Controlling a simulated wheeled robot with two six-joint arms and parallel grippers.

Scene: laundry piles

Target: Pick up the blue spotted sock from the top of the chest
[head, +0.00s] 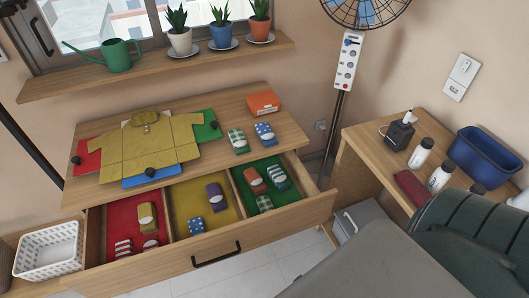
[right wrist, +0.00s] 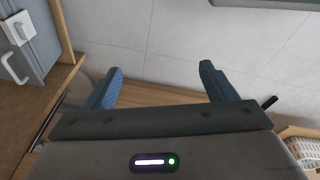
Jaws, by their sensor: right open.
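The blue spotted sock (head: 264,133), a small folded bundle with white spots, lies on the right part of the wooden chest's top (head: 235,104). Another blue spotted sock (head: 197,226) lies in the drawer's yellow compartment. My right gripper (right wrist: 160,80) is open and empty in the right wrist view, with floor and a wooden edge beyond its blue fingers. I cannot make out its fingers in the head view. My left gripper is not in view.
The drawer (head: 290,221) is open, with socks in red, yellow and green compartments. A yellow shirt (head: 150,142) lies on the chest's left part. A white basket (head: 48,250) stands left. A side table (head: 362,141) with bottles and a blue bin (head: 487,157) stands right.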

